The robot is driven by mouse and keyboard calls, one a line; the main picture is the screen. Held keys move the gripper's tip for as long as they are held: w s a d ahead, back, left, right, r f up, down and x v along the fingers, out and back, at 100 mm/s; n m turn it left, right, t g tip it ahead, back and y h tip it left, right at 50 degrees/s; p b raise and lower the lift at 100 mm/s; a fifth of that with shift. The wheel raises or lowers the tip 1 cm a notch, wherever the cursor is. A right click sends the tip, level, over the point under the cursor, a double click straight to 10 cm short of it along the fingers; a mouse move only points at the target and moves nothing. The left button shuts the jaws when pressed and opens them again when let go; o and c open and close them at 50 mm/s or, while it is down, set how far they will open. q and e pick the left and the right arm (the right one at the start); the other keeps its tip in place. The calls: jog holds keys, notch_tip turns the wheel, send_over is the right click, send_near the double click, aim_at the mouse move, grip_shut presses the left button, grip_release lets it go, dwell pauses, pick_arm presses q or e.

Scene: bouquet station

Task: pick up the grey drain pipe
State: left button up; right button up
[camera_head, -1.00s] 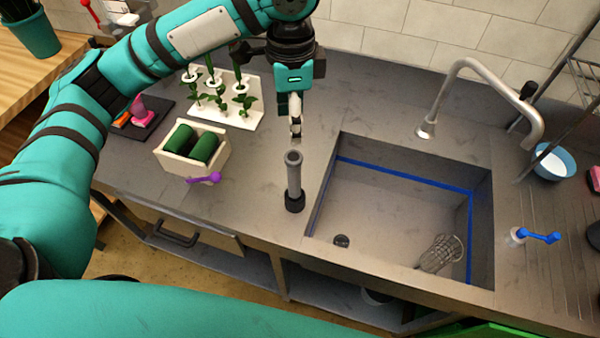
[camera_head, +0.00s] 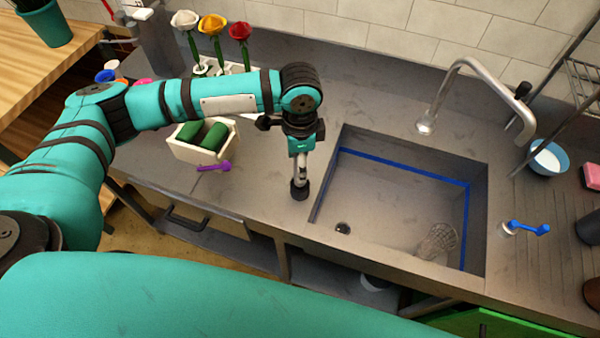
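The grey drain pipe (camera_head: 299,187) stands upright on the grey counter, just left of the sink. Its dark foot shows, and its upper part is mostly hidden by my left gripper. My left gripper (camera_head: 301,168) points down from above with its fingertips at the pipe's upper part. I cannot tell whether the fingers are closed on the pipe or only beside it. My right gripper is not in view.
The sink (camera_head: 390,200) has a blue line around its inside and a wire mesh cup (camera_head: 438,242) in it. A cream box with green rolls (camera_head: 208,153) and a purple tool (camera_head: 215,166) lie left of the pipe. Three roses (camera_head: 211,25) stand behind my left arm.

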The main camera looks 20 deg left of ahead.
pick_arm(q)
jog(key=shift+f, duration=0.55)
jog(key=shift+s+f, duration=0.1)
jog(key=shift+f, duration=0.1)
grip_shut()
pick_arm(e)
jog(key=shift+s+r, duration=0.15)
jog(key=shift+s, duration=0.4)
